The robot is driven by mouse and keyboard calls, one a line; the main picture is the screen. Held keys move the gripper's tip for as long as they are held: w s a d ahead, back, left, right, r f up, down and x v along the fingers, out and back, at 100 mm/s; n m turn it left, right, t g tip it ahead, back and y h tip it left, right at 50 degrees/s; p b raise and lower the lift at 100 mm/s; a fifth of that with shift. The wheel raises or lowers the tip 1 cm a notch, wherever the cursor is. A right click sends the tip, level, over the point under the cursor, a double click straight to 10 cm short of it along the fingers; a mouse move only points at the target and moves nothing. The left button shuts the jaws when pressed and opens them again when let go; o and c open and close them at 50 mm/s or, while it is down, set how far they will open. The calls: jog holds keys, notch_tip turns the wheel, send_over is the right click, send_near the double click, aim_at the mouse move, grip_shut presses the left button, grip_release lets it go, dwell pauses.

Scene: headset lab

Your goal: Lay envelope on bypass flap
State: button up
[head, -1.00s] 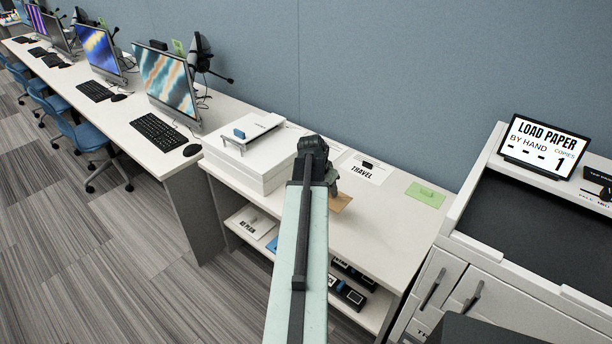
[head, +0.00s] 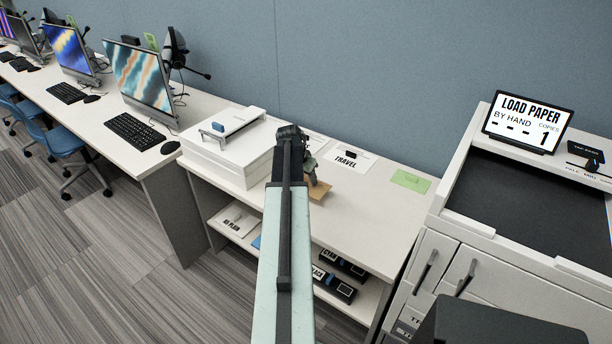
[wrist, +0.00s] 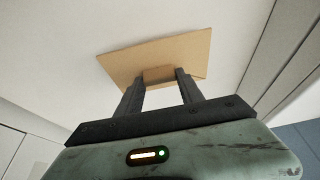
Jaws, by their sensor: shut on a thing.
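The tan envelope (wrist: 190,50) is between the two dark fingers of my gripper (wrist: 162,77) in the wrist view, with a small tan block at the grip. In the head view, the envelope (head: 316,192) shows partly below my gripper (head: 311,177), over the white side table; my arm hides part of it. I cannot tell whether it touches the tabletop. The copier (head: 470,215) stands at the right, with a dark flat surface (head: 545,205) between white edges on top. I cannot tell for sure which part is the bypass flap.
A screen (head: 527,122) on the copier reads LOAD PAPER BY HAND. Desks with monitors and blue chairs (head: 62,142) stand at the left.

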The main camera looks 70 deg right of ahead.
jog(key=d, duration=0.2)
jog(key=w+d, duration=0.1)
jog(key=d, duration=0.1)
jog(key=w+d, duration=0.1)
jog(key=d, duration=0.1)
jog(key=shift+d+f, duration=0.25)
jog(key=shift+f, duration=0.05)
notch_tip(320, 180, down, 4)
jog(key=b, duration=0.4)
jog(key=shift+r, duration=0.25)
jog(key=shift+f, duration=0.2)
jog(key=o, duration=1.4)
jog(key=shift+w, duration=0.1)
jog(key=shift+o, duration=0.2)
jog(key=shift+r, duration=0.15)
